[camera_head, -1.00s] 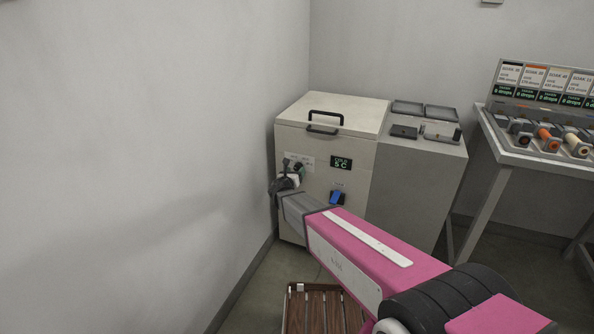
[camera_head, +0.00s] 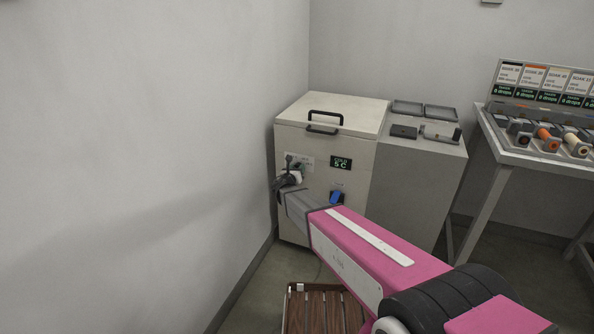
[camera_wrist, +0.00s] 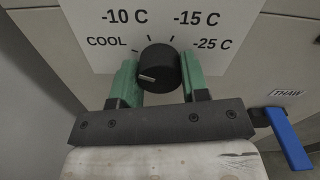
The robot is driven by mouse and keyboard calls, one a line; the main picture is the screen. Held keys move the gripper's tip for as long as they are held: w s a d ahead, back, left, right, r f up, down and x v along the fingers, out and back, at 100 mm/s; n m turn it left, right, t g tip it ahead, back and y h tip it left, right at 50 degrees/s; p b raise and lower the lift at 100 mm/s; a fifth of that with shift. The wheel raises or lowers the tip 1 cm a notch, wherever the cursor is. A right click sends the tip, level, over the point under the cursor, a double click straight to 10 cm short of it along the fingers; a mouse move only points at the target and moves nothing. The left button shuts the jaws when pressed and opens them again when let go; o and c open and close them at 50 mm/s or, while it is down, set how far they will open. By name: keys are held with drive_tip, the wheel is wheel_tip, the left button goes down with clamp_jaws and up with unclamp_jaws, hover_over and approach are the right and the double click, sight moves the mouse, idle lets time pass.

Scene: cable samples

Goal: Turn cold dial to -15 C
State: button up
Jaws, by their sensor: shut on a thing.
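The black cold dial (camera_wrist: 159,68) sits on a white label (camera_wrist: 220,12) marked COOL, -10 C, -15 C and -25 C. Its white pointer line shows on the lower left of its face, away from the -15 C mark. My gripper (camera_wrist: 158,63) is shut on the dial, one green finger on each side. In the head view the dial is hidden behind my gripper (camera_head: 294,170). The cold display (camera_head: 341,163) on the pale cabinet (camera_head: 350,115) reads 5 C.
A blue lever (camera_head: 337,198) marked THAW is right of and below the dial. A grey wall stands close on the left. A slatted wooden piece (camera_head: 325,310) is on the floor. A rack table (camera_head: 545,160) stands at the right.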

drive_tip(key=m, duration=0.8)
drive_tip(key=shift+m, duration=0.4)
drive_tip(key=m, duration=0.8)
drive_tip(key=shift+m, duration=0.3)
drive_tip(key=o, duration=0.9)
drive_tip(key=shift+a, duration=0.1)
